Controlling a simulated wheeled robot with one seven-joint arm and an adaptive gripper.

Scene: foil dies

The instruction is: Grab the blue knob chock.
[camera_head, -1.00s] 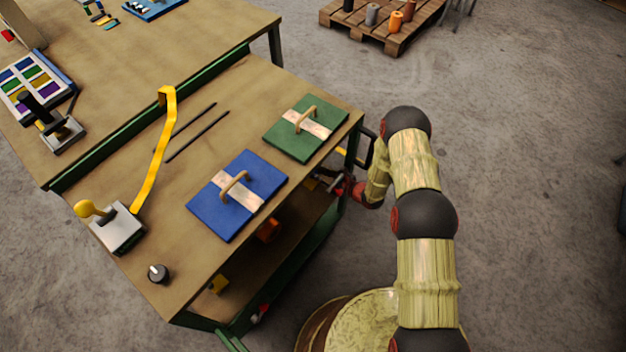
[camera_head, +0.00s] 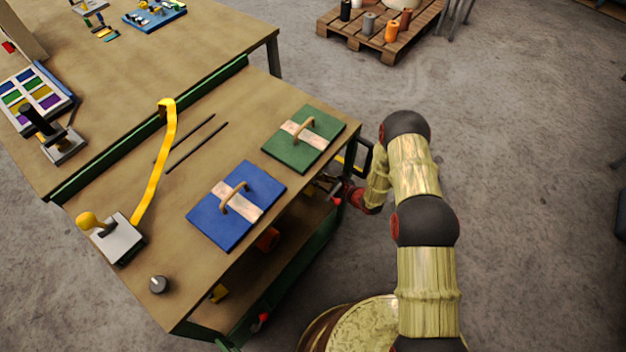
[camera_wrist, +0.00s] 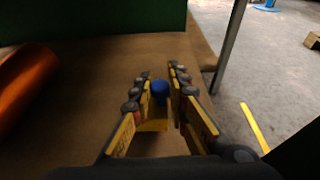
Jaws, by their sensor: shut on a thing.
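The blue knob chock shows in the wrist view as a round blue knob (camera_wrist: 159,88) on a yellow base (camera_wrist: 154,125). It is between the two fingers of my gripper (camera_wrist: 160,86), which are shut on the knob. The chock is on or just over the brown lower shelf (camera_wrist: 90,60) of the bench; I cannot tell if it touches the shelf. In the head view my gripper (camera_head: 328,186) reaches in under the tabletop at the bench's right side, and the chock is hidden there.
An orange cylinder (camera_wrist: 24,85) lies left on the shelf. A bench leg (camera_wrist: 228,45) stands to the right, with open floor beyond. Above, the tabletop (camera_head: 130,180) carries a blue board (camera_head: 225,225), a green board (camera_head: 290,150) and a lever device (camera_head: 118,245).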

